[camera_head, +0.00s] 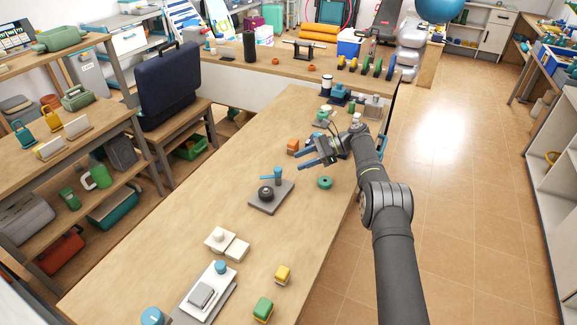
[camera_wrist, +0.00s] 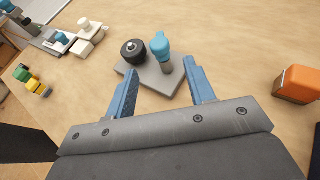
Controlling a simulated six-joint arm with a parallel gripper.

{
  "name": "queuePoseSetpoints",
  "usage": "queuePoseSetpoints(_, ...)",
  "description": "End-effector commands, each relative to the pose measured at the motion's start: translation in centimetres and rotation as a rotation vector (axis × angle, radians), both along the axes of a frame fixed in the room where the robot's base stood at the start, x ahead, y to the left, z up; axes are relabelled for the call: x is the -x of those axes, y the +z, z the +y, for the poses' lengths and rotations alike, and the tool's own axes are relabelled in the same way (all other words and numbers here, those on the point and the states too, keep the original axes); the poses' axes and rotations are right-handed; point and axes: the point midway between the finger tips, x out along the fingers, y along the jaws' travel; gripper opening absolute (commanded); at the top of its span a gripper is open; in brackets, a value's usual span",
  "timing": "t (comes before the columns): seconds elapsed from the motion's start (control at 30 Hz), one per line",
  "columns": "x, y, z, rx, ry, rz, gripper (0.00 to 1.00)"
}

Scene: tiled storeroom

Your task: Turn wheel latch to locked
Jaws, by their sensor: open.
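What looks like the wheel latch is a grey base plate (camera_head: 263,207) on the table, bearing a round black knob (camera_head: 266,193) and an upright post with a blue handle (camera_head: 277,173). In the head view the handle points left. In the wrist view the plate (camera_wrist: 178,84), knob (camera_wrist: 133,51) and blue handle (camera_wrist: 160,46) lie ahead, beyond the fingertips. My gripper (camera_head: 300,156) is open and empty, its blue fingers above the table, right of and behind the latch, not touching it. Its fingers (camera_wrist: 162,72) also show in the wrist view. I cannot tell any lock marking.
White blocks (camera_head: 219,239), a device with a blue knob (camera_head: 220,267), and yellow (camera_head: 283,274) and green (camera_head: 263,308) blocks stand nearer. Bare table surrounds the latch.

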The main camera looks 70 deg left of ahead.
Motion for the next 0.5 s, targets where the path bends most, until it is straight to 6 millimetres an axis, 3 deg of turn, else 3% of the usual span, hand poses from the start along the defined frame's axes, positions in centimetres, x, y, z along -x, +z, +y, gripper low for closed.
queuePoseSetpoints(0.2, -1.7, 0.7, -0.3, -0.001, 0.000, 0.000, 0.49)
queuePoseSetpoints(0.5, -2.0, 0.8, -0.4, 0.000, 0.001, 0.001, 0.49)
